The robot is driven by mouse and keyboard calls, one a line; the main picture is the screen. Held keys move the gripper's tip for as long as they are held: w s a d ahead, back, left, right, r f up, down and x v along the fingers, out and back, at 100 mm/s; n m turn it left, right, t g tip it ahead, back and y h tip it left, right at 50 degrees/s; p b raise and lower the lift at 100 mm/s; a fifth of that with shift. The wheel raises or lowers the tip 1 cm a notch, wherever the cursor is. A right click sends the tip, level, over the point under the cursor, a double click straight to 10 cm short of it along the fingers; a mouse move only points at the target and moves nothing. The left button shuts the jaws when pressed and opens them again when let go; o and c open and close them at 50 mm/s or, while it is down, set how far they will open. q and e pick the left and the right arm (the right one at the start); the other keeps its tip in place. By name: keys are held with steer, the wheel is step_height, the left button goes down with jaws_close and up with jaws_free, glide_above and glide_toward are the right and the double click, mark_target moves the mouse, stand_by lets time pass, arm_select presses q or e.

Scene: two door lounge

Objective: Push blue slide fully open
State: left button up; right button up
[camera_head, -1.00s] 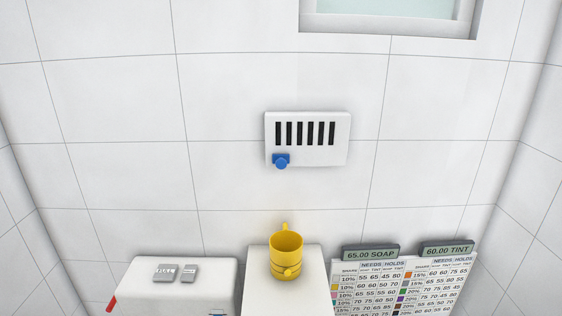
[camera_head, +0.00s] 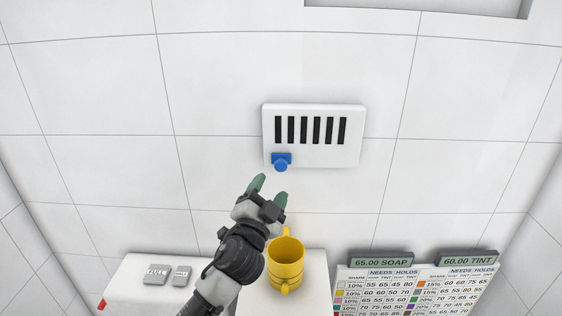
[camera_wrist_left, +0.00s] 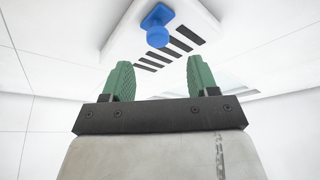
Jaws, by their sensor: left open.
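The blue slide (camera_head: 281,163) is a small knob on a blue base at the lower left edge of a white vent plate (camera_head: 350,144) on the tiled wall. The plate has several dark upright slots, which look open. My left gripper (camera_head: 269,190) is just below the slide, with its green fingers apart and empty. In the left wrist view the slide (camera_wrist_left: 158,35) shows beyond and above the spread fingertips (camera_wrist_left: 158,72), apart from them. My right gripper is not in view.
A white box (camera_head: 135,285) with grey buttons is at lower left. Chart boards (camera_head: 415,290) with two displays stand at lower right. The wall around the plate is clear.

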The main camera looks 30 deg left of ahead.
mark_target(280, 168)
arm_select(q)
steer(key=p+x, duration=0.1)
steer(key=x, duration=0.2)
steer(key=shift+w+r, duration=0.25)
steer(key=shift+r, duration=0.05)
steer(key=w, duration=0.2)
steer(key=w+p, duration=0.1)
steer(key=w, duration=0.1)
steer(key=shift+a+r, duration=0.1)
steer(key=shift+a, duration=0.25)
steer(key=shift+w+r, duration=0.15)
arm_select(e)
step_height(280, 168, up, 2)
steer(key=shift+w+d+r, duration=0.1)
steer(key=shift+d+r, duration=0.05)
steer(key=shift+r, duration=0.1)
arm_select(q)
steer(key=shift+w, duration=0.1)
steer(key=shift+c, duration=0.2)
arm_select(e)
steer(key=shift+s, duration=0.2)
